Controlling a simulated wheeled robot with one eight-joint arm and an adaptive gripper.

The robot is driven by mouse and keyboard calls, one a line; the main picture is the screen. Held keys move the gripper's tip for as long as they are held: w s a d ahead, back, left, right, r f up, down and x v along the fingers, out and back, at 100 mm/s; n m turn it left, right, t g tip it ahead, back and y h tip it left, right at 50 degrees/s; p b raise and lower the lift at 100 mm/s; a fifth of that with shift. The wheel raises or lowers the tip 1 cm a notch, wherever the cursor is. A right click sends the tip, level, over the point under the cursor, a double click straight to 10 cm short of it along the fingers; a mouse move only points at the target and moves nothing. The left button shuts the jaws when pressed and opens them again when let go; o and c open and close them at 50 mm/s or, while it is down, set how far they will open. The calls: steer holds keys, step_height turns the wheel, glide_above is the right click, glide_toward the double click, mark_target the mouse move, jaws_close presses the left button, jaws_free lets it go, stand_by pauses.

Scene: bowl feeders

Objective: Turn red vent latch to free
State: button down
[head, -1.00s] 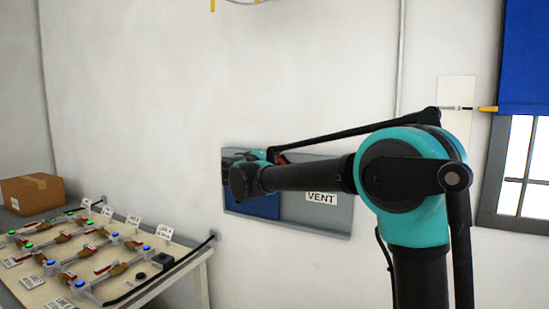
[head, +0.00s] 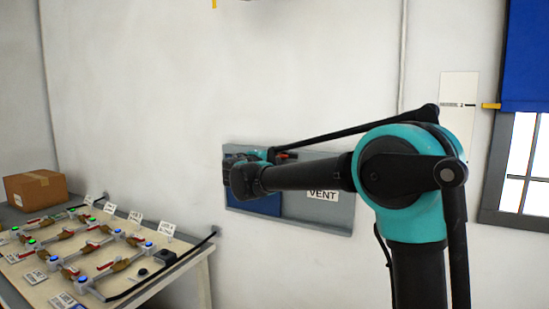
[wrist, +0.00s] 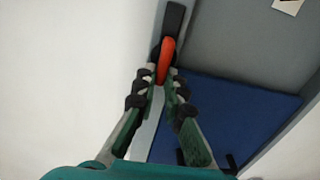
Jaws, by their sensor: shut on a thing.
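The red vent latch (wrist: 167,57) is a red lever on a dark mount (wrist: 174,20) at the grey frame's edge in the wrist view. It slants slightly there. My gripper (wrist: 161,79) is shut on the latch, a dark-padded fingertip on each side of it. In the head view my arm reaches to the vent's left end, where dark parts of my gripper (head: 236,166) hide the grip. The grey vent (head: 336,214) carries a white VENT label (head: 322,195). Its blue panel (head: 262,205) also shows in the wrist view (wrist: 225,112). A small red piece (head: 286,156) shows beside my arm; I cannot tell what it is.
A table (head: 205,266) with several red-handled valves, lit buttons and tags stands at the lower left, a cardboard box (head: 36,189) behind it. A window with a blue shade (head: 526,55) is at the right. The wall around the vent is mostly bare.

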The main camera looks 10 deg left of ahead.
stand_by(0.4)
steer(key=c, duration=1.6)
jaws_free()
steer(key=v, duration=1.2)
